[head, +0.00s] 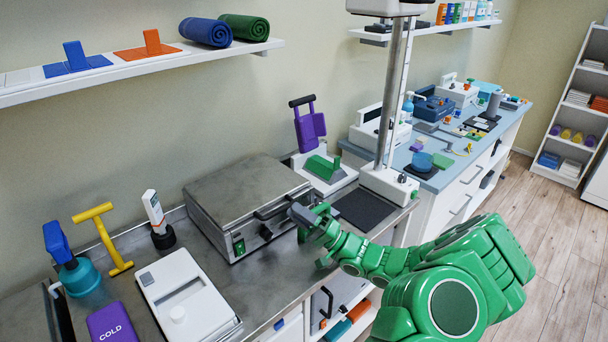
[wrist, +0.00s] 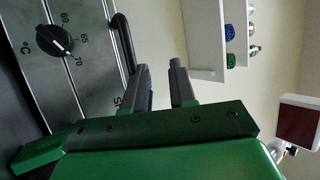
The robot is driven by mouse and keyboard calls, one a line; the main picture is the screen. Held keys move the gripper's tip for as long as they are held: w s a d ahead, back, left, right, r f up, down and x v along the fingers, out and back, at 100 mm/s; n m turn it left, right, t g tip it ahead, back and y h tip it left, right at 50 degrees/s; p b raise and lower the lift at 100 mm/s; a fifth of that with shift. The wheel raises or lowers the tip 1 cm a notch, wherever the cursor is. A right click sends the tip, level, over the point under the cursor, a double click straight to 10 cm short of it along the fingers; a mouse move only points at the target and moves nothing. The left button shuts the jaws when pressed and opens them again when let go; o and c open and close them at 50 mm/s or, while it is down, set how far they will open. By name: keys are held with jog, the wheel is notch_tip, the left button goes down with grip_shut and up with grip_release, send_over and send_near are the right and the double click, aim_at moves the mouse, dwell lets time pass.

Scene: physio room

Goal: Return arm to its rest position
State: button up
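My green arm (head: 390,262) reaches from the lower right toward the steel heating unit (head: 245,195) on the counter. My gripper (head: 306,212) is beside the unit's front right corner, close to its black handle (head: 272,210). In the wrist view, the two grey fingers of my gripper (wrist: 163,78) stand apart with bare wall showing between them, so it is open and empty. The black handle (wrist: 122,42) lies just left of the left finger, outside the gap. I cannot tell whether they touch. The unit's temperature knob (wrist: 54,40) shows at the left.
The counter (head: 220,275) holds a white device (head: 185,295), a purple COLD pack (head: 112,322) and a yellow T-handled tool (head: 105,238). A grey column on a white base (head: 388,184) stands right of the unit. Wall shelves (head: 140,68) hang above. Open wooden floor (head: 555,240) lies right.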

jog(key=s+a+r+n+g+h, duration=0.1)
jog(key=s+a+r+n+g, duration=0.25)
jog(key=s+r+g, duration=0.25)
jog(key=s+a+r+n+g, duration=0.3)
jog(key=s+r+n+g, duration=0.1)
jog(key=s+r+g, duration=0.25)
jog(key=s+r+n+g+h, duration=0.2)
jog(key=s+g+h, duration=0.2)
jog(key=s+h, duration=0.75)
jog(key=s+d+f+m+t+h, duration=0.3)
jog(key=s+d+f+h, duration=0.1)
jog(key=s+d, duration=0.75)
jog(key=s+d+m+t+h, duration=0.2)
jog(key=s+d+h, duration=0.1)
jog(key=d, duration=0.4)
jog(key=s+d+m+t+h, duration=0.2)
jog(key=s+d+m+h, duration=0.1)
jog(key=d, duration=0.4)
jog(key=shift+s+d+f, duration=0.25)
jog(key=shift+d+f, duration=0.05)
jog(key=shift+f, duration=0.15)
